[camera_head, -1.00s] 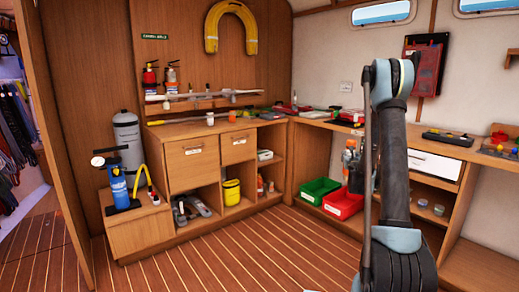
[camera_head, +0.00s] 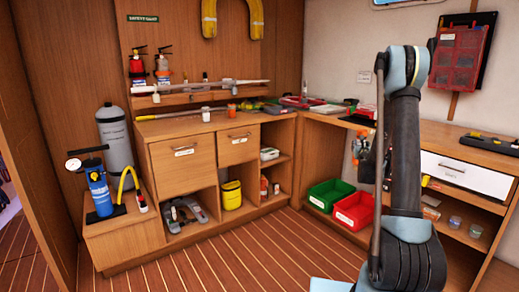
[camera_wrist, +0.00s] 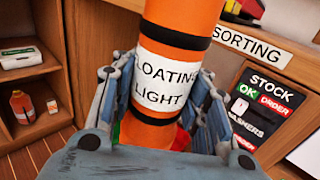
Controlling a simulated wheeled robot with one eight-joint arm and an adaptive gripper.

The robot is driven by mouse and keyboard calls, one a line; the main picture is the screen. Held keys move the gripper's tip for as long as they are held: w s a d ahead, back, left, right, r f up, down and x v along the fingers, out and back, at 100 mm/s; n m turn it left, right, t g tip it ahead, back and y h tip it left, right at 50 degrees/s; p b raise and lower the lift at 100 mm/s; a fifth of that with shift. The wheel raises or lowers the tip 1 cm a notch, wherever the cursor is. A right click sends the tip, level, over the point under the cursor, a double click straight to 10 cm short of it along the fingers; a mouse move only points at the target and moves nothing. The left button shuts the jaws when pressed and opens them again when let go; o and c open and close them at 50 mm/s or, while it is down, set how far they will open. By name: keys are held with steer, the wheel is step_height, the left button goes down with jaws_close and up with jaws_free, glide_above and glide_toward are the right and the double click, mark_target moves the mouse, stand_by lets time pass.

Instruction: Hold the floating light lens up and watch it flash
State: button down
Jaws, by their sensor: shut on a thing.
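The floating light is an orange cylinder with black bands and a white label reading "LOATING LIGHT" in the wrist view (camera_wrist: 165,75). My gripper (camera_wrist: 165,105) is shut around its body, with a finger on each side. The light runs out of the top of the wrist view, so its lens is not visible and I cannot tell whether it flashes. In the head view my gripper is mostly hidden behind my arm, near the right-hand bench.
A wooden cabinet (camera_head: 195,150) with drawers and open shelves stands ahead. A green bin (camera_head: 328,193) and a red bin (camera_head: 355,211) sit beneath the right bench. A stock board (camera_wrist: 267,105) is close right of the light in the wrist view. The planked floor (camera_head: 230,255) is clear.

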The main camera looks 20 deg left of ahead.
steer(key=shift+w+d, duration=0.2)
steer(key=shift+w, duration=0.4)
